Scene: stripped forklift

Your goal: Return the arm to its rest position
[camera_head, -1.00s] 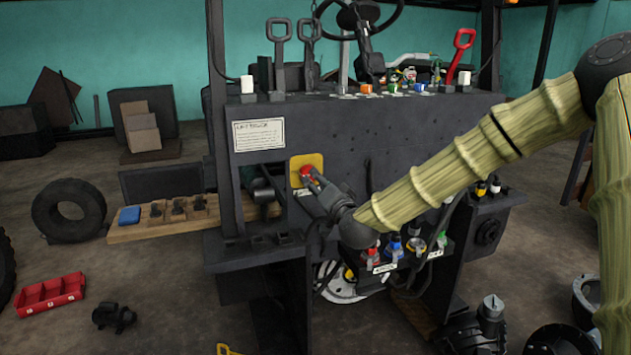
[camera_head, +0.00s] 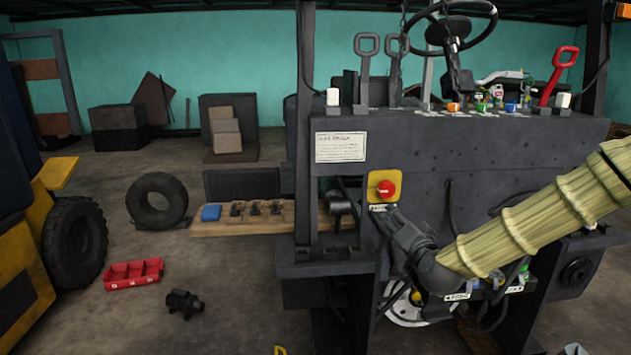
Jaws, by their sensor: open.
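My arm (camera_head: 535,224) reaches in from the right edge, a pale ribbed bamboo-like limb with a dark wrist joint. My gripper (camera_head: 388,222) is dark and sits at its end, in front of the forklift's dark front panel (camera_head: 470,165). It is just below the red button (camera_head: 386,188) on its yellow plate (camera_head: 373,180), and no longer covers the button. No object shows in the gripper. The fingertips are small and dark against the dark panel.
Levers and a steering wheel (camera_head: 448,28) rise above the panel. A wooden board (camera_head: 225,229) with small parts juts out left. A red tray (camera_head: 134,274), a dark part (camera_head: 184,304) and a tyre (camera_head: 157,201) lie on the floor. A yellow vehicle (camera_head: 22,275) stands far left.

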